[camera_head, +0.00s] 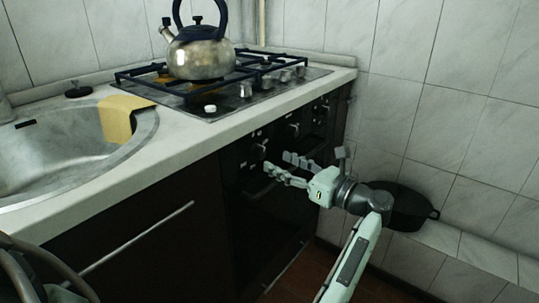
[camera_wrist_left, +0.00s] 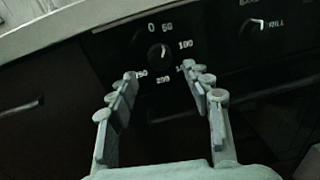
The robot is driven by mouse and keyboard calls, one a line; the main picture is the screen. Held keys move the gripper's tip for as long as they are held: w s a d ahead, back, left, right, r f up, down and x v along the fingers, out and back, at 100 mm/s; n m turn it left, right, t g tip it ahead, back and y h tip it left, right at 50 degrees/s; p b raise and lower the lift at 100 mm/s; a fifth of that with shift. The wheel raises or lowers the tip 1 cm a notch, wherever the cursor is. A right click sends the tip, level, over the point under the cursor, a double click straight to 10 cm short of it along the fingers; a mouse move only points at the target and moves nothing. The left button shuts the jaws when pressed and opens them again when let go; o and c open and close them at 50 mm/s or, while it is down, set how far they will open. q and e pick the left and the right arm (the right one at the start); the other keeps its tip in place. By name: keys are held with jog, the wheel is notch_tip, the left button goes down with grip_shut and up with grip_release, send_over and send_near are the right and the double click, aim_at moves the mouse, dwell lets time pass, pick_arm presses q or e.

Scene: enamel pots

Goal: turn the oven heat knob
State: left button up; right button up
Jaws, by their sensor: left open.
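The oven heat knob (camera_wrist_left: 158,52) is a small round dark knob with a pale pointer mark, ringed by printed numbers on the black oven panel. In the head view, a knob that appears to be it (camera_head: 260,147) sits at the left of the oven front, just above my fingertips. My left gripper (camera_head: 277,162) is open and empty in front of the panel. In the left wrist view its two fingers (camera_wrist_left: 159,72) are spread, with tips below and to either side of the knob. I cannot tell whether they touch the panel. My right gripper is not in view.
A second knob (camera_wrist_left: 256,24) marked as grill is to the right. A metal kettle (camera_head: 203,58) stands on the gas hob (camera_head: 215,108) above. The sink (camera_head: 60,150) with a yellow cloth (camera_head: 117,118) is left. A black pot (camera_head: 410,208) is by the tiled wall behind my arm.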

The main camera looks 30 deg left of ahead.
aim_at(262, 154)
pick_arm(q)
jog(key=a, duration=0.3)
jog(key=w+a, duration=0.1)
jog(key=a, duration=0.1)
jog(key=shift+a+r+p, duration=0.1)
jog(key=shift+a+p, duration=0.2)
jog(key=shift+p, duration=0.05)
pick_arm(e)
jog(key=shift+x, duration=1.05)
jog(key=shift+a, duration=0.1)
pick_arm(q)
jog(key=shift+s, duration=0.1)
grip_shut()
